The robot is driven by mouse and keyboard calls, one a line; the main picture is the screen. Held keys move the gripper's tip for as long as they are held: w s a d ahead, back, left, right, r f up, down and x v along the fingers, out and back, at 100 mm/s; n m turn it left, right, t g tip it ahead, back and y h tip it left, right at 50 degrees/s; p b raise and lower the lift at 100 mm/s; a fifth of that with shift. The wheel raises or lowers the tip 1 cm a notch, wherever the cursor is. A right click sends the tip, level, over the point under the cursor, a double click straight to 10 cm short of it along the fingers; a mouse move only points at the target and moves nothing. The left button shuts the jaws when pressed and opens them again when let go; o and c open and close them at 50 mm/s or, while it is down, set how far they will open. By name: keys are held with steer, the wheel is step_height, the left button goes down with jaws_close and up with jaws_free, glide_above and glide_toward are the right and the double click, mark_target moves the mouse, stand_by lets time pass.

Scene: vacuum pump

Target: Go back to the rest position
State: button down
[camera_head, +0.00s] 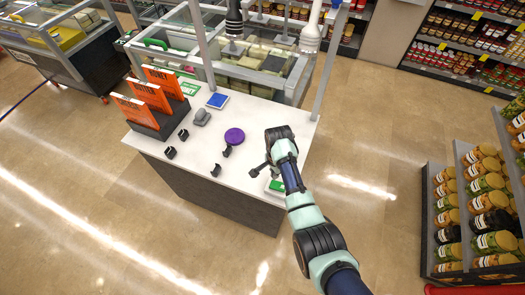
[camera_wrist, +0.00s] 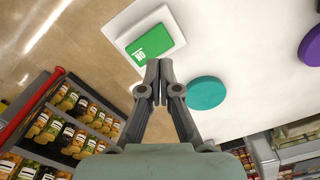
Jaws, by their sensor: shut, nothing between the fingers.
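My gripper (camera_head: 262,170) is over the right part of the white counter (camera_head: 205,160) in the head view, with my arm reaching in from the lower right. In the wrist view, the fingertips of my gripper (camera_wrist: 157,70) are together with nothing between them. Beyond the tips is a green label on a white pad (camera_wrist: 155,40); part of it also shows beside my gripper in the head view (camera_head: 276,186). A teal disc (camera_wrist: 206,93) lies right of the fingers in the wrist view; my arm seems to hide it in the head view. A purple disc (camera_head: 234,136) lies on the counter.
Orange upright boxes (camera_head: 150,90) stand in a dark holder at the counter's left. Small black holders (camera_head: 216,170), a grey object (camera_head: 202,117) and a blue pad (camera_head: 217,100) are on top. A framed glass case stands behind. A jar shelf (camera_head: 475,205) is right, across open floor.

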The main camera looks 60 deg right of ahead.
steer(key=w+a+r+n+t+h+p, duration=0.1)
steer(key=w+a+r+n+t+p, duration=0.15)
steer(key=w+a+r+n, duration=0.55)
steer(key=w+a+r+n+t+h+p, duration=0.2)
steer(key=w+a+r+n+t, duration=0.3)
steer(key=a+r, duration=0.6)
steer(key=s+a+r+n+t+y+p, duration=0.1)
steer(key=s+a+r+n+t, duration=0.1)
steer(key=a+r+n, duration=0.3)
steer(key=s+a+r+n+t+y+p, duration=0.2)
steer(key=a+r+n, duration=0.3)
steer(key=a+r, duration=0.8)
steer(key=a+t, duration=0.1)
steer(key=a, duration=0.2)
steer(key=shift+s+a, duration=0.3)
steer(key=shift+s, duration=0.1)
